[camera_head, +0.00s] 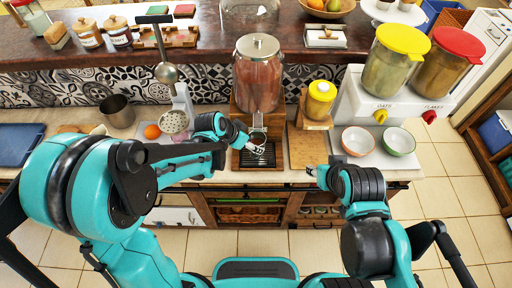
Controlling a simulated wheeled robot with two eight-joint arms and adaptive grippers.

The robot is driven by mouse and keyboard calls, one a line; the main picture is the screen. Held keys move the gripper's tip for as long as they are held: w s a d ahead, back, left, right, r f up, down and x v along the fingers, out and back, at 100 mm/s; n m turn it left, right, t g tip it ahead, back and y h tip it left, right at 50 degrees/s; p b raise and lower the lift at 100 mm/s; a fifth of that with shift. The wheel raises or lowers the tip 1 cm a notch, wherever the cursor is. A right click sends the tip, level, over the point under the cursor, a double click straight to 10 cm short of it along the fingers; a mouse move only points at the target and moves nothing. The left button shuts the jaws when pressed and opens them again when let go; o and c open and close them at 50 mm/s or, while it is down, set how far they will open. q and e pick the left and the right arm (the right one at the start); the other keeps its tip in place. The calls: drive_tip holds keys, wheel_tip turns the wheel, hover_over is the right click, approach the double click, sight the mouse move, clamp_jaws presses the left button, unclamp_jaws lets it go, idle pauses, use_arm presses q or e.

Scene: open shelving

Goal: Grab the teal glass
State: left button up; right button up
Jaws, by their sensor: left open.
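I cannot clearly make out a teal glass. My left gripper (258,141) is open at the drip tray (258,158), below the large glass dispenser (258,80) with reddish contents. A small grey, glass-like shape shows at its fingers; its colour is unclear, and the gripper partly hides it. I cannot tell whether they touch.
A yellow-lidded jar (320,98) stands right of the dispenser. Two bowls, one reddish (357,140) and one green-rimmed (398,140), sit below the cereal dispensers (394,65). An orange (152,131), a strainer (173,121) and a metal pot (117,110) are left.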

use_arm(q)
drive_tip(key=b+x, duration=0.1)
drive_tip(key=x, duration=0.5)
drive_tip(key=shift+w+b, duration=0.15)
drive_tip(key=shift+b, duration=0.2)
drive_tip(key=c, duration=1.1)
